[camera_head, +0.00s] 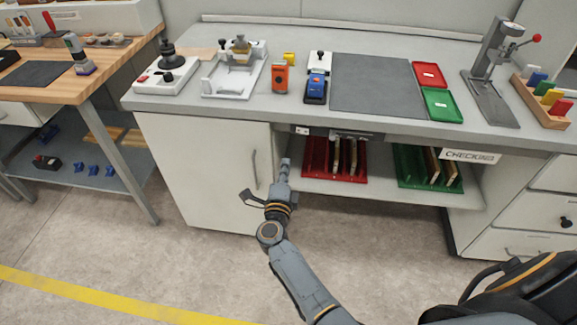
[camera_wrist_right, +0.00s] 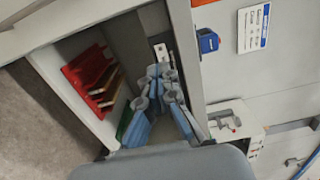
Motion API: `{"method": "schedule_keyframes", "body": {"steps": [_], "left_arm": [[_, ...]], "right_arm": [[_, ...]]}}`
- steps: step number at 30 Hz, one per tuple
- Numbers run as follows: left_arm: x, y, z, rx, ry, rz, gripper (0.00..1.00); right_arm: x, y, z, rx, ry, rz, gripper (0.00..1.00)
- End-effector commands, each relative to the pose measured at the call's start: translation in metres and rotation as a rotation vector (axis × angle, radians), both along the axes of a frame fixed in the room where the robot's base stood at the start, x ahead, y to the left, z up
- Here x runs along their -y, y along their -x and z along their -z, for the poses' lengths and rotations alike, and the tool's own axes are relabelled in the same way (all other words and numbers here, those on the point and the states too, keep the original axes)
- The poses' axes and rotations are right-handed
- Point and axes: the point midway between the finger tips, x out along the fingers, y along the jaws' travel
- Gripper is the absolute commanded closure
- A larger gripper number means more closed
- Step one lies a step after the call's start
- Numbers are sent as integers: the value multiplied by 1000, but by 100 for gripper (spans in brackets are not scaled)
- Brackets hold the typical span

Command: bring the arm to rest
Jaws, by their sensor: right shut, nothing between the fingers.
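My right gripper (camera_head: 286,163) is shut and empty. In the head view its arm rises from the lower right and the gripper points away from me, in front of the bench and beside the cabinet door (camera_head: 215,165). I cannot tell how near the fingers are to the bench. In the right wrist view the grey-blue fingers (camera_wrist_right: 160,72) are close together with nothing held. My left gripper does not show.
The grey bench (camera_head: 300,110) overhangs an open shelf with a red rack (camera_head: 318,172) and a green rack (camera_head: 405,178), right of the gripper. The red rack also shows in the right wrist view (camera_wrist_right: 78,75). Clear floor (camera_head: 190,265) lies left of the arm.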

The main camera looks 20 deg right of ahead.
Motion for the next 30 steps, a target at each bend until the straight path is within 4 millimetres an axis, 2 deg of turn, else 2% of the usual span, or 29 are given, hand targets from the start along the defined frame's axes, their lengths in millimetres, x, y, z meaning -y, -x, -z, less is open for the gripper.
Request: {"method": "schedule_keyframes", "body": {"steps": [9,17,19,20,23,26,27,29,30], "left_arm": [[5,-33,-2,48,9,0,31],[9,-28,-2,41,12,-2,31],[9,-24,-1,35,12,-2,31],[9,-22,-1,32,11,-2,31],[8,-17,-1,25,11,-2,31],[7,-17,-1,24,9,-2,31],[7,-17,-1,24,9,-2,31],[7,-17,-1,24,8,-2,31],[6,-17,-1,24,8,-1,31]], "right_arm": [[-1,0,0,0,0,0,100],[-1,0,1,-2,2,-2,100],[-4,2,9,-21,27,-20,100],[-6,3,16,-39,48,-36,100],[-20,13,55,-140,177,-138,100],[-41,36,116,-293,351,-296,100],[-49,49,142,-357,420,-365,100],[-58,72,181,-453,514,-468,100],[-64,89,207,-517,572,-536,100]]}}
